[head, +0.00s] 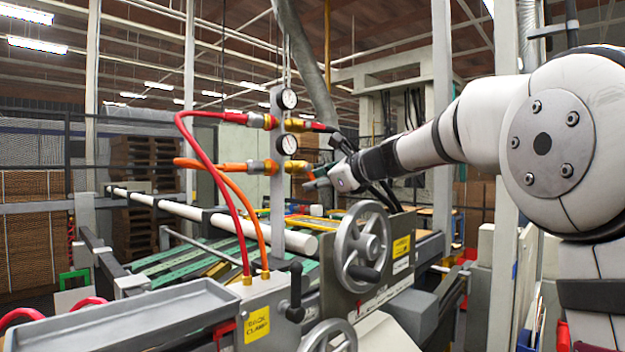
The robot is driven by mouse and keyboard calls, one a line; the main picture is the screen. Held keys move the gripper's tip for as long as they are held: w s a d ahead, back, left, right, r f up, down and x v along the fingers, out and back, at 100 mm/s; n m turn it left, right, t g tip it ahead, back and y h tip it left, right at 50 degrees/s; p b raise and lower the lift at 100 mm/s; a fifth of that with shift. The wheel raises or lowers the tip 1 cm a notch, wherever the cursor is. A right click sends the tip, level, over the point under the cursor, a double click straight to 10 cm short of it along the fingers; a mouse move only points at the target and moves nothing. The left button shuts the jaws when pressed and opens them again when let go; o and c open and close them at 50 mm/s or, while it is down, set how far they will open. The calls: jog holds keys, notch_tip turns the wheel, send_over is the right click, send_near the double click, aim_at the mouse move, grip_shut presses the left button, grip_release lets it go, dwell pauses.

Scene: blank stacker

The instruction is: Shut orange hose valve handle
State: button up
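My gripper (316,180) comes in from the right and is just below and right of this part. I cannot tell whether they touch. The fingers are small and partly merge with the background, so their opening is unclear.
A red hose (212,114) and a red-handled valve (305,126) sit above on the same post. Two gauges (288,98) are on the post. A large handwheel (362,247) and a white roller (250,228) lie below my arm.

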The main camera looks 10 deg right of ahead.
jog(key=shift+s+p, duration=0.15)
jog(key=shift+p, duration=0.2)
jog(key=s+d+r+m+y, duration=0.1)
jog(key=s+m, duration=0.1)
jog(key=s, duration=0.2)
jog(key=s+d+m+g+p, duration=0.1)
jog(key=s+d+m, duration=0.1)
jog(key=s+m, duration=0.1)
jog(key=shift+s+d+r+y, duration=0.25)
jog(key=shift+s+r+y, duration=0.15)
jog(key=shift+s, duration=0.1)
dwell(0.9)
jog(key=shift+a, duration=0.1)
